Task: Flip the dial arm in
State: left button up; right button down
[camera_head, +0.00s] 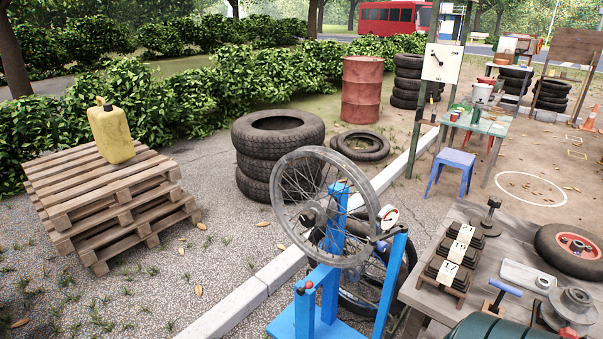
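A dial gauge with a round white face and red rim (390,217) sits beside the rim of a spoked wheel (366,252). The wheel is held upright in a blue stand (391,285). A small dark fitting (382,246) shows just below the gauge, near the top of the stand's right post. The arm that carries the gauge is too small to make out clearly, and I cannot tell whether the gauge touches the rim. A red knob (309,285) is on the stand's near left side. Neither of my grippers is in view.
A wooden workbench (425,297) with numbered blocks (448,272) and a tyred wheel (572,248) stands right of the stand. A green tank (500,327) is at the bottom edge. Stacked tyres (262,150) and pallets (105,200) stand left.

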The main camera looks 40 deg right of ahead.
aim_at(389, 211)
jog(key=z, duration=1.95)
